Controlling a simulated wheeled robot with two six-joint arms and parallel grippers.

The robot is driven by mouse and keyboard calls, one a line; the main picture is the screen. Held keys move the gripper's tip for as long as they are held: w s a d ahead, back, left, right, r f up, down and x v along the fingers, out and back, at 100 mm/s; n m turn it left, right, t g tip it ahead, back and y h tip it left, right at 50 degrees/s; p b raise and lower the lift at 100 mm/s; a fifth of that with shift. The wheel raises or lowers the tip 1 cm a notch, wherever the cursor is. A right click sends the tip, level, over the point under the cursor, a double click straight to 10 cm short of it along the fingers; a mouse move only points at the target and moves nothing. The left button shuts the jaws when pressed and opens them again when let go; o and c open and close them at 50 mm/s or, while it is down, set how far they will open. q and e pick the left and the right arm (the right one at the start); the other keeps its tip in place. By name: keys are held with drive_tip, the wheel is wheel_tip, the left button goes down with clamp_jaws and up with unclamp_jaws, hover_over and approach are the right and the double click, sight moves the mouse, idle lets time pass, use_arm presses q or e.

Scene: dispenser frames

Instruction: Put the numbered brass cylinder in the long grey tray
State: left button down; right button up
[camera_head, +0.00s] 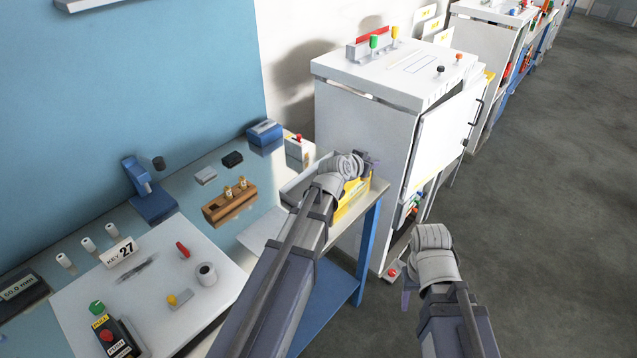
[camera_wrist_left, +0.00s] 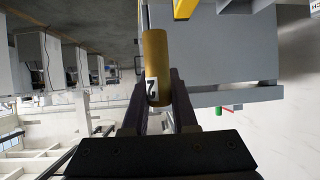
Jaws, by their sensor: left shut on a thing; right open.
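My left gripper (camera_head: 372,164) is over the right end of the bench, next to the white cabinet. In the left wrist view the left gripper (camera_wrist_left: 158,100) is shut on a brass cylinder (camera_wrist_left: 156,50) with a white label showing a "2". The cylinder cannot be made out in the head view. A long grey tray (camera_head: 298,184) appears to lie at the bench's right end, partly hidden behind my left arm. My right gripper (camera_head: 407,293) is open and empty, low over the floor in front of the cabinet.
A wooden block (camera_head: 230,208) with small brass pieces stands mid-bench. A yellow holder (camera_head: 352,200) is at the bench's right edge, close under my left arm. The white cabinet (camera_head: 365,135) rises just beyond the left gripper. A "KEY 27" card (camera_head: 120,252) stands on a white panel.

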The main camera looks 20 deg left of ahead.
use_arm(q)
drive_tip(key=n+y+b, duration=0.1)
drive_tip(key=b, duration=0.1)
hover_over(306, 188)
drive_tip(key=f, duration=0.1)
drive_tip(key=shift+t, duration=0.3)
wheel_tip(306, 188, down, 10)
drive_tip(key=b, duration=0.9)
drive_tip(key=shift+w+f+b, duration=0.1)
drive_tip(key=shift+f+b, duration=0.05)
drive_tip(key=shift+b, duration=0.15)
drive_tip(key=shift+f, duration=0.25)
drive_tip(key=c, duration=1)
unclamp_jaws()
drive_tip(key=shift+r, duration=0.1)
drive_tip(key=shift+r, duration=0.1)
